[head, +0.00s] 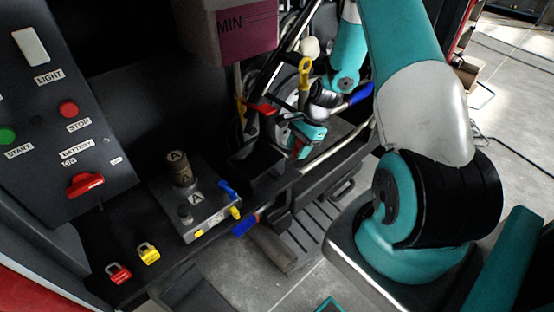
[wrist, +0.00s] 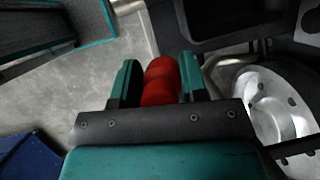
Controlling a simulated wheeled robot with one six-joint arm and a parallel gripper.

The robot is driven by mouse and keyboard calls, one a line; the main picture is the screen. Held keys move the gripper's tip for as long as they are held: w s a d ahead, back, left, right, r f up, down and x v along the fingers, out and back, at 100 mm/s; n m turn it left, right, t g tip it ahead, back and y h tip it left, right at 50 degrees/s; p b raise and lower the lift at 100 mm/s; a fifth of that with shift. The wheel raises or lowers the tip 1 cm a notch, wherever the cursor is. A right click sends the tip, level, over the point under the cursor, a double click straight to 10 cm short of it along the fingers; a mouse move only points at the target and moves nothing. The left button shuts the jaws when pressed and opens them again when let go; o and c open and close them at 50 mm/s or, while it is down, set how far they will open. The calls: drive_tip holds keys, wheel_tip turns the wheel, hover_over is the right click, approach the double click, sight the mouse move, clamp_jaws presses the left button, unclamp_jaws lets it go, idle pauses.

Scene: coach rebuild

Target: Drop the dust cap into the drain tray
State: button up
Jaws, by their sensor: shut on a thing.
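My gripper (wrist: 160,83) is shut on a red, rounded piece (wrist: 160,80), which I take to be the dust cap. In the head view my gripper (head: 302,146) hangs low beside the open machinery, with a little of the red piece (head: 299,148) showing at its fingers. A dark, open, box-like tray (head: 264,164) lies to the left of the gripper in the head view. A dark recess with a rim shows at the top of the wrist view (wrist: 215,42). I cannot tell for sure which is the drain tray.
A silver wheel hub (wrist: 265,108) is right of the gripper in the wrist view. A purple-filled reservoir (head: 240,30) hangs above. A grey block with knobs (head: 200,210) and padlocks (head: 149,253) sit at left. A teal-edged dark piece (wrist: 95,25) lies over grey floor.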

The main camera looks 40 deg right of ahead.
drive_tip(key=s+d+b, duration=0.1)
drive_tip(key=s+d, duration=0.1)
drive_tip(key=d, duration=0.6)
drive_tip(key=shift+s+d+b, duration=0.2)
drive_tip(key=shift+d+b, duration=0.05)
drive_tip(key=shift+b, duration=0.15)
drive_tip(key=shift+a, duration=0.1)
